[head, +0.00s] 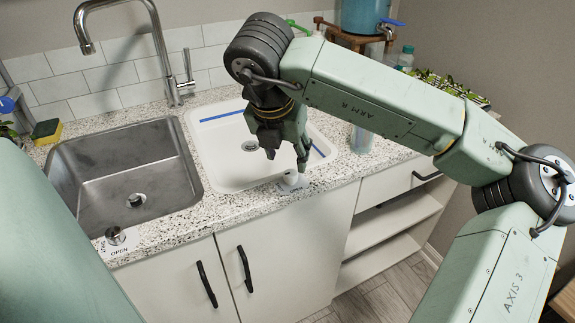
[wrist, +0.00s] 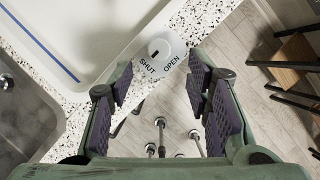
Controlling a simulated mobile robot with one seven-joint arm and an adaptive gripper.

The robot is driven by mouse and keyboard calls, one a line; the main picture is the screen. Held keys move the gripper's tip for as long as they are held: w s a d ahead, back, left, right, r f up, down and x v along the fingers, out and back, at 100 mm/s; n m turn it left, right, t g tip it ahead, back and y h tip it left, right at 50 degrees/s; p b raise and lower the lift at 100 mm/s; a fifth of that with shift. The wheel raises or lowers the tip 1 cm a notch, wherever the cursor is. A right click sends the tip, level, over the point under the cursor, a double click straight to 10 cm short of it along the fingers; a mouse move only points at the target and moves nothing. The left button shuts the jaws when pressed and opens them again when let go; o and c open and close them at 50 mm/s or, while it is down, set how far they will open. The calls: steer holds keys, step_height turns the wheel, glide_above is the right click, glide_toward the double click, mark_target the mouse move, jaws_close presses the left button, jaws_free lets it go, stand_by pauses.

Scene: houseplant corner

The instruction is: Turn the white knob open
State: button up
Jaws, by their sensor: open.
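The white knob (wrist: 160,47) is on the counter's front edge, by the white basin. It also shows in the head view (head: 291,180), just below my gripper (head: 287,152). Printed below it in the wrist view are SHUT, on the left, and OPEN, on the right. The knob's dark mark points down-left, towards SHUT. In the wrist view my gripper (wrist: 161,62) is open and empty, with one finger on each side of the knob's line. The knob lies beyond the fingertips; no contact shows.
A second, metal knob (head: 115,236) with an OPEN label is by the steel sink (head: 125,180). The white basin (head: 225,180) and tall faucet (head: 160,60) are behind. A clear cup (head: 362,140) stands right of the basin. The floor in front is free.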

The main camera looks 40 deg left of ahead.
mark_target(291, 173)
steer(key=p+x, duration=0.1)
steer(key=x, duration=0.6)
steer(key=shift+c, duration=0.5)
jaws_close()
